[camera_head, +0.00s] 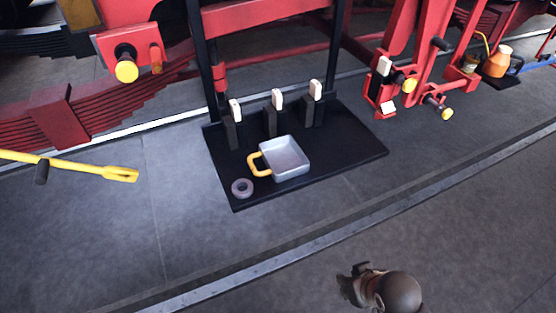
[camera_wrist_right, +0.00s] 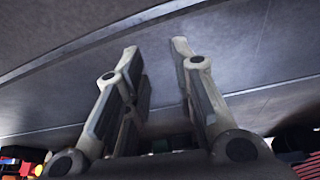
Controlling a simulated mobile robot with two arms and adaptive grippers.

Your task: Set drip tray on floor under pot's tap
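The drip tray looks to be the shallow grey square pan (camera_head: 284,158) with a yellow loop handle (camera_head: 258,164). It lies flat on a black base plate (camera_head: 345,160) in the head view, with nothing gripping it. A pot and its tap cannot be told for certain; red fittings with yellow round ends hang at the upper left (camera_head: 126,70) and right (camera_head: 447,113). My right gripper (camera_head: 356,277) is at the bottom of the head view, well apart from the pan. In the wrist view its fingers (camera_wrist_right: 155,48) are spread with nothing between them. My left gripper is out of view.
A grey ring (camera_head: 242,188) lies beside the pan. Three black posts with white tops (camera_head: 277,99) stand behind it. A yellow bar (camera_head: 75,166) juts in from the left. An orange can (camera_head: 497,62) stands far right. A rail (camera_head: 330,228) crosses the otherwise clear grey floor.

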